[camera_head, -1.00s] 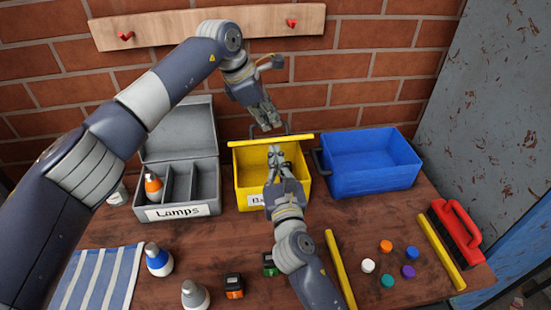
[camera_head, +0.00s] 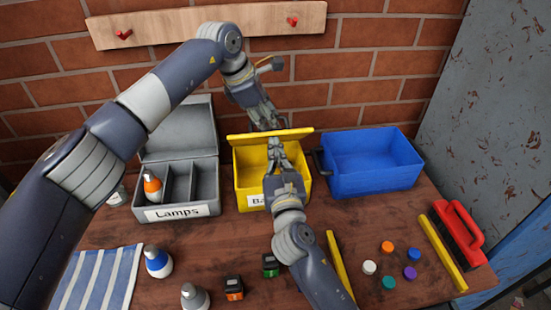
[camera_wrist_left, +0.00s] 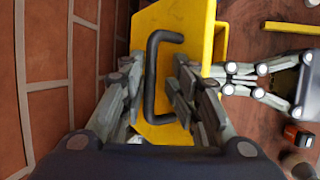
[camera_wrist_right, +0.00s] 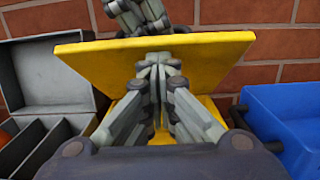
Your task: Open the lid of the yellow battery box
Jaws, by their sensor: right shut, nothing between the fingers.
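The yellow battery box (camera_head: 244,182) stands mid-table, its front label partly hidden by my right arm. Its lid (camera_head: 297,134) is raised at the back, so the inside shows. My right gripper (camera_head: 273,143) is shut and empty over the box opening; in the right wrist view its fingertips are at the inner face of the lid (camera_wrist_right: 215,65). My left gripper (camera_head: 266,122) is behind the lid. In the left wrist view, its fingers are apart on either side of the lid's black handle (camera_wrist_left: 150,80). I cannot tell whether they touch it.
A grey open Lamps box (camera_head: 207,192) stands to the left and a blue bin (camera_head: 370,178) close on the right. Bulbs, small battery blocks, coloured caps and a red brush (camera_head: 460,225) lie in front. The brick wall is close behind.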

